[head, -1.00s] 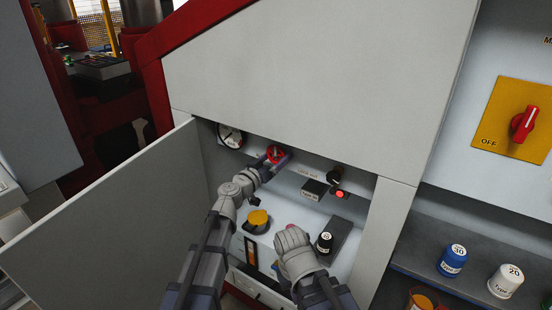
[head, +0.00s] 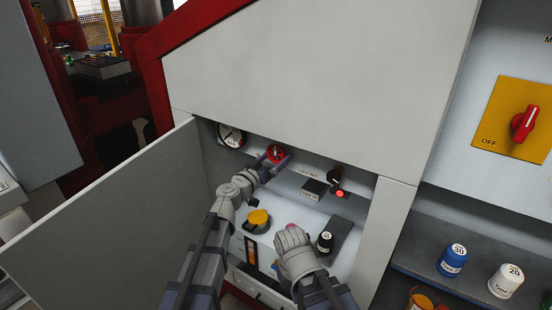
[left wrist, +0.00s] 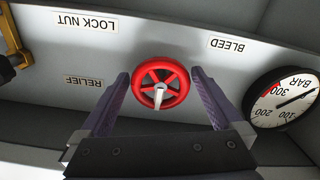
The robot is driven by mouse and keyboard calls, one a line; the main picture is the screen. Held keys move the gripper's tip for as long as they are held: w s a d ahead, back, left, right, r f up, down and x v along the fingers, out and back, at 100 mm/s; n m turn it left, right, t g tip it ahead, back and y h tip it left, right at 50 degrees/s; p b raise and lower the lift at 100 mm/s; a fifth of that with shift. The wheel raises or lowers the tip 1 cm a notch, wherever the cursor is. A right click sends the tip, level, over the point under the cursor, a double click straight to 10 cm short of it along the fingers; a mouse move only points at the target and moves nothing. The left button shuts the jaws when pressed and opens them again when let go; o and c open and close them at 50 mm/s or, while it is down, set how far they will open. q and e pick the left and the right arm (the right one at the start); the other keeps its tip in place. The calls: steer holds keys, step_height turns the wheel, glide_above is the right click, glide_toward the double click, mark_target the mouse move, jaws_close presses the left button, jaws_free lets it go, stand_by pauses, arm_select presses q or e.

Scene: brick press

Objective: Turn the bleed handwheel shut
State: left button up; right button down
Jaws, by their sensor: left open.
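The red bleed handwheel (head: 275,153) is on the back wall of the open cabinet. In the left wrist view the handwheel (left wrist: 160,83) shows its spokes and a pale stub at its hub, near a BLEED label (left wrist: 227,46). My left gripper (head: 276,160) is open at the wheel. In the left wrist view its two fingers (left wrist: 158,85) stand to either side of the rim, with a gap on each side. My right arm (head: 297,255) reaches into the lower cabinet; its fingertips are hidden behind its wrist.
The open door (head: 110,220) bounds the left.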

arm_select(q)
steer(key=v, duration=0.7)
steer(key=shift+s+f, duration=0.1)
steer(key=shift+s, duration=0.05)
steer(key=s+f+m+g+y, duration=0.1)
steer(key=s+f+g+y, duration=0.2)
steer(key=s+f+g, duration=0.95)
steer(key=s+a+f+n+g+y, duration=0.2)
steer(key=s+a+f+n+y, duration=0.45)
steer(key=a, duration=0.65)
steer(key=s+d+f+m+y, duration=0.25)
steer(key=s+d+m, duration=0.25)
steer(key=s+d, duration=0.4)
step_height(320, 180, up, 12)
steer(key=d+h+p, duration=0.1)
steer(key=p, duration=1.1)
steer(key=shift+w+d+g, duration=0.25)
steer(key=shift+w+g, duration=0.1)
